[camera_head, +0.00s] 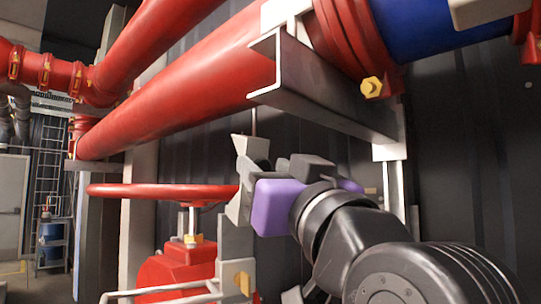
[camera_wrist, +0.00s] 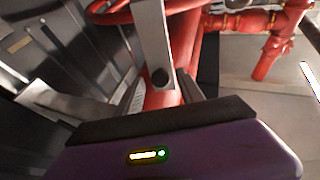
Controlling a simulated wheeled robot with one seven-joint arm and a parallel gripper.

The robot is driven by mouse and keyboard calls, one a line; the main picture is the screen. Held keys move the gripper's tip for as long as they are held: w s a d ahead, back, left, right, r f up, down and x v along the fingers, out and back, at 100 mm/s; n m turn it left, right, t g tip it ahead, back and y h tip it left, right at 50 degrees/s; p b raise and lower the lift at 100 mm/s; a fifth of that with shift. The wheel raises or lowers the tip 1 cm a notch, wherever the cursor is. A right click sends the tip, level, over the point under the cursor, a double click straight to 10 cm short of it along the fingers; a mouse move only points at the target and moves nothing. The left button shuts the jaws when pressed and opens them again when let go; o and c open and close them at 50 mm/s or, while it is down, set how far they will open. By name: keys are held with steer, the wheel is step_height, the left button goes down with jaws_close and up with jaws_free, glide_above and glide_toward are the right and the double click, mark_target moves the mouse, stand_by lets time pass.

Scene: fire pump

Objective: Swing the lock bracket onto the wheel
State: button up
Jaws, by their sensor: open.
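The red handwheel (camera_head: 150,191) lies flat on its upright stem at the left in the head view. In the wrist view, part of a red ring that looks like the wheel (camera_wrist: 108,14) shows at the top. The lock bracket appears to be the grey metal bar (camera_wrist: 151,35) with a dark round hole or knob near its end. In the head view a grey plate (camera_head: 236,243), probably the same bracket, stands below my gripper. My gripper (camera_head: 240,180) is open at the wheel's right edge. In the wrist view its fingers (camera_wrist: 161,88) stand either side of the bar's end; contact is unclear.
A large red pipe (camera_head: 180,95) runs above, with a grey channel beam (camera_head: 325,95) over my arm. A red valve body (camera_head: 175,270) sits under the wheel. A pale rail (camera_head: 165,290) passes low in front. A dark panelled wall stands close behind.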

mark_target(256, 159)
steer(key=p+x, duration=0.1)
steer(key=x, duration=0.4)
steer(key=shift+s, duration=0.1)
jaws_close()
